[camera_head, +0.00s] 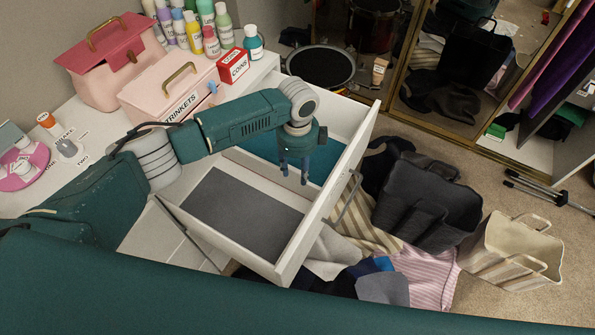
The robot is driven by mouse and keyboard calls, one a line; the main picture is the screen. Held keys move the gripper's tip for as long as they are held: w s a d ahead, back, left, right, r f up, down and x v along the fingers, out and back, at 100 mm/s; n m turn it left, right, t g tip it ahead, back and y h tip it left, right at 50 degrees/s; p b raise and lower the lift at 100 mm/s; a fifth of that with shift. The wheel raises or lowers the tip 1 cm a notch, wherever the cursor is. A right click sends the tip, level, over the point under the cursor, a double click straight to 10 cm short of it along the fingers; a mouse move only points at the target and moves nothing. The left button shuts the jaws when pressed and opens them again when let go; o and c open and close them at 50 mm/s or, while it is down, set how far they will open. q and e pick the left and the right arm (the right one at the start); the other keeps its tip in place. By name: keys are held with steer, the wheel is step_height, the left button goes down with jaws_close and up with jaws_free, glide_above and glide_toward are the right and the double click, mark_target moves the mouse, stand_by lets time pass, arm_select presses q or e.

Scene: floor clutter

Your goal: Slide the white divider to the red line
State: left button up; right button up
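A white drawer (350,158) stands pulled out, with a dark grey panel (243,212) in its near part and a teal area in its far part. A white band (262,178) crosses between the two; it looks like the white divider, but I cannot tell its height. I cannot make out a red line. My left gripper (294,175) points down over the drawer, near the teal area and the band's far side. Its two fingers are apart with nothing seen between them; whether they touch anything is unclear. My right gripper is out of view.
The white dresser top carries a pink box (108,70), a pale trinket box (172,92), a red box (233,66) and several bottles. On the floor lie a black bag (425,200), a striped tote (510,250) and clothes (425,278) beside the drawer. A mirror stands behind.

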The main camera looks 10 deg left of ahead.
arm_select(q)
step_height(320, 180, up, 10)
steer(key=shift+r, duration=0.2)
stand_by(0.5)
